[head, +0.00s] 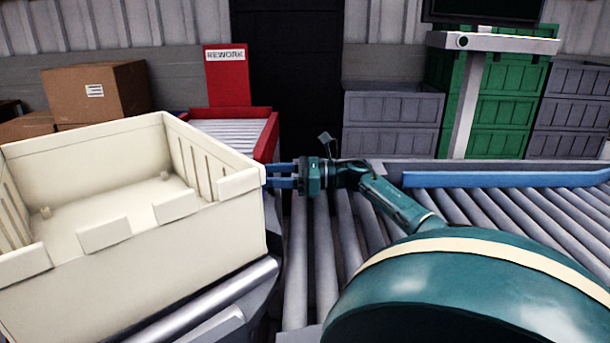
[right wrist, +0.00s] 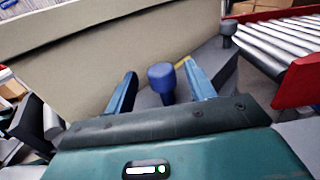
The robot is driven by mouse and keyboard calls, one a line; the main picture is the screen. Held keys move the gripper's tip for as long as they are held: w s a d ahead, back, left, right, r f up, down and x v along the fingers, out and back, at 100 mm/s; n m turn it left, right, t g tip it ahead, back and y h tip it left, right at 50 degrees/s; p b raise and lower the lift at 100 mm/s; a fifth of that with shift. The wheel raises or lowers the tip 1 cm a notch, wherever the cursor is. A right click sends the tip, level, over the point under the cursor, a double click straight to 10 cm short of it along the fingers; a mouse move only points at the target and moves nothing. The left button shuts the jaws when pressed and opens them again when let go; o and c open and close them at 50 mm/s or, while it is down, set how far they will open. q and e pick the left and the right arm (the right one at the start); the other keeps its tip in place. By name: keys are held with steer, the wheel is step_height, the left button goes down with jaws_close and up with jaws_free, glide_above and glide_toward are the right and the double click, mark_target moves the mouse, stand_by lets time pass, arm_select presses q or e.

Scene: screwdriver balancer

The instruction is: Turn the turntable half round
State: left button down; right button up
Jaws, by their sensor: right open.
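A large cream crate (head: 150,255) stands at the left on a dark grey turntable (head: 262,290), whose rounded edge shows at the crate's lower right. The crate's wall (right wrist: 110,65) fills much of the right wrist view, with part of the grey turntable (right wrist: 217,62) beside it. My right gripper (head: 280,176) is beside the crate's right corner, its blue fingers pointing left. In the right wrist view its open fingers (right wrist: 160,72) are on either side of a blue knob (right wrist: 162,85). Contact cannot be told. The knob is hidden in the head view. My left gripper is not in view.
A roller conveyor (head: 520,215) with a blue rail (head: 510,179) runs to the right. A red-sided rework lane (head: 264,130) lies behind the crate. A dark post (right wrist: 228,32) stands near the lane. Cardboard boxes (head: 98,92) and stacked bins (head: 390,122) are at the back.

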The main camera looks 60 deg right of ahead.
steer(key=p+v, duration=0.1)
steer(key=v, duration=0.8)
steer(key=shift+s+d+f, duration=0.1)
steer(key=shift+s+d, duration=0.15)
steer(key=shift+s, duration=0.05)
